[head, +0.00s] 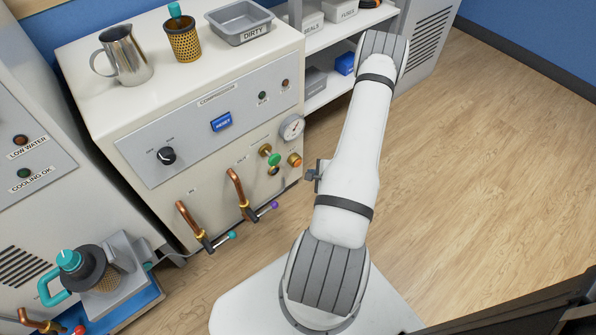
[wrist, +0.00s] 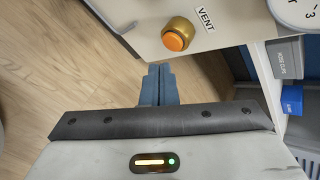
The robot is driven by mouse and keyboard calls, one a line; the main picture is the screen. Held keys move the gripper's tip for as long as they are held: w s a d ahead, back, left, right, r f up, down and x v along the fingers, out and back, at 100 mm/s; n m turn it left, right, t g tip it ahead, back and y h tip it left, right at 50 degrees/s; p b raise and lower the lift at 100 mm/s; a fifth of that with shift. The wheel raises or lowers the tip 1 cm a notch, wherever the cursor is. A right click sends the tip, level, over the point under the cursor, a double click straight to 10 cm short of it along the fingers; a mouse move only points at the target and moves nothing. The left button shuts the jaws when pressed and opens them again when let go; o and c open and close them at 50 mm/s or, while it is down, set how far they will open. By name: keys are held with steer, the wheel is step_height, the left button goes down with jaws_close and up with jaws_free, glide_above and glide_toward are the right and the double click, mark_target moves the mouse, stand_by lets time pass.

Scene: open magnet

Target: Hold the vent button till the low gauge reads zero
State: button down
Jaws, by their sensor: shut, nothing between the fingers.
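The vent button is an orange cap in a brass collar on the compressor's front, at the lower right in the head view (head: 295,160) and near the top of the wrist view (wrist: 173,41), beside a VENT label (wrist: 205,19). A round white gauge (head: 292,128) sits just above it; its reading is too small to tell. Only a cut-off edge of a dial (wrist: 297,12) shows in the wrist view. My gripper (wrist: 158,68) is shut and empty, its fingertips below the button in the wrist picture, apart from it. In the head view my arm hides most of the gripper.
The compressor (head: 200,120) carries a blue RESET button (head: 221,122) and a black knob (head: 167,156). A green-capped brass valve (head: 274,159) sits left of the vent button. Copper pipes (head: 236,190) stick out lower left. Shelves (head: 325,90) stand behind; wood floor (head: 490,180) lies clear at right.

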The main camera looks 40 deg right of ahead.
mark_target(298, 164)
steer(key=s+d+f+m+h, duration=0.1)
steer(key=s+f, duration=0.2)
steer(key=f, duration=0.2)
steer(key=shift+s+d+f+g+b, duration=0.15)
steer(key=shift+d+g+b, duration=0.15)
steer(key=shift+g+b, duration=0.1)
steer(key=w, duration=0.8)
steer(key=shift+w+a, duration=0.35)
steer(key=shift+w, duration=0.05)
steer(key=shift+w, duration=0.1)
stand_by(1.4)
steer(key=shift+w+b, duration=0.35)
steer(key=shift+b, duration=0.05)
steer(key=shift+w+a, duration=0.1)
steer(key=shift+w, duration=0.45)
stand_by(3.5)
